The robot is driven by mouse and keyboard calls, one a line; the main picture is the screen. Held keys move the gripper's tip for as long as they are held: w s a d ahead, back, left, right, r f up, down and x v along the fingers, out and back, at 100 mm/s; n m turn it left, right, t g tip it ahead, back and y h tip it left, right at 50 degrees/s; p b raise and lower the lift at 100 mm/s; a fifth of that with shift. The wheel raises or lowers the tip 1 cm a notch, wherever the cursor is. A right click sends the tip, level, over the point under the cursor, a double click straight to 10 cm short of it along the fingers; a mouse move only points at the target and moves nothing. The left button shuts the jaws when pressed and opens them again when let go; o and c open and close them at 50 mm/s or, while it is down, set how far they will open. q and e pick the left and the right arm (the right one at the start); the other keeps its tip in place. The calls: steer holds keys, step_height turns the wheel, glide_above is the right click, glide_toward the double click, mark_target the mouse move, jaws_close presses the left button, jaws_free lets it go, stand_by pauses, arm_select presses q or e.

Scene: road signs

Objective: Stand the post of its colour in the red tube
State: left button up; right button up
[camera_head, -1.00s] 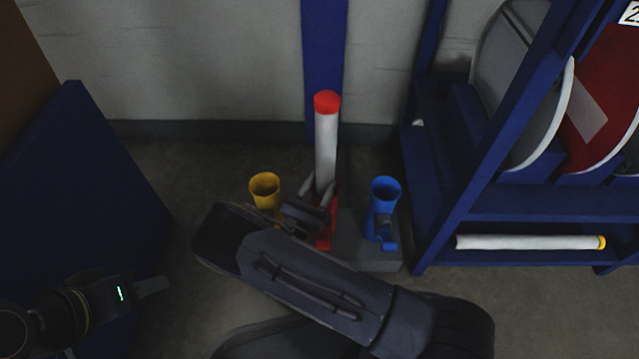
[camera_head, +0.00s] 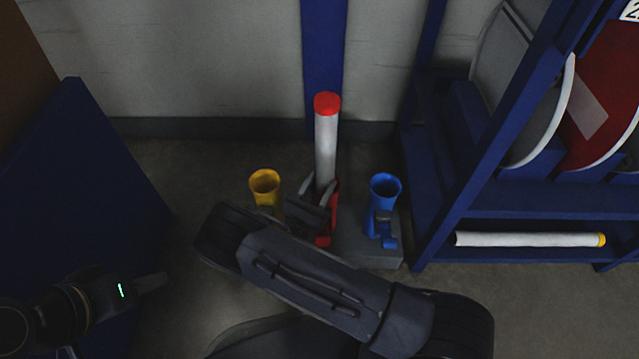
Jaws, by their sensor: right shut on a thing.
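A white post with a red cap (camera_head: 326,140) stands upright at the red tube (camera_head: 324,238). The tube is partly hidden by my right gripper, so how deep the post sits cannot be seen. My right gripper (camera_head: 318,190) is shut on the red-capped post near its lower end, just above the red tube. My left gripper (camera_head: 152,282) is at the lower left, far from the tubes, dark and seen from the side; its jaw opening does not show.
A yellow tube (camera_head: 265,184) and a blue tube (camera_head: 385,190) flank the red one on a grey base (camera_head: 362,252). A blue rack (camera_head: 530,205) at right holds round signs and a yellow-capped post (camera_head: 530,240). A blue panel (camera_head: 75,190) stands at left.

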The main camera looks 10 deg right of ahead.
steer(key=shift+f, duration=0.35)
steer(key=o, duration=1.4)
steer(key=shift+o, duration=0.2)
steer(key=shift+f, duration=0.1)
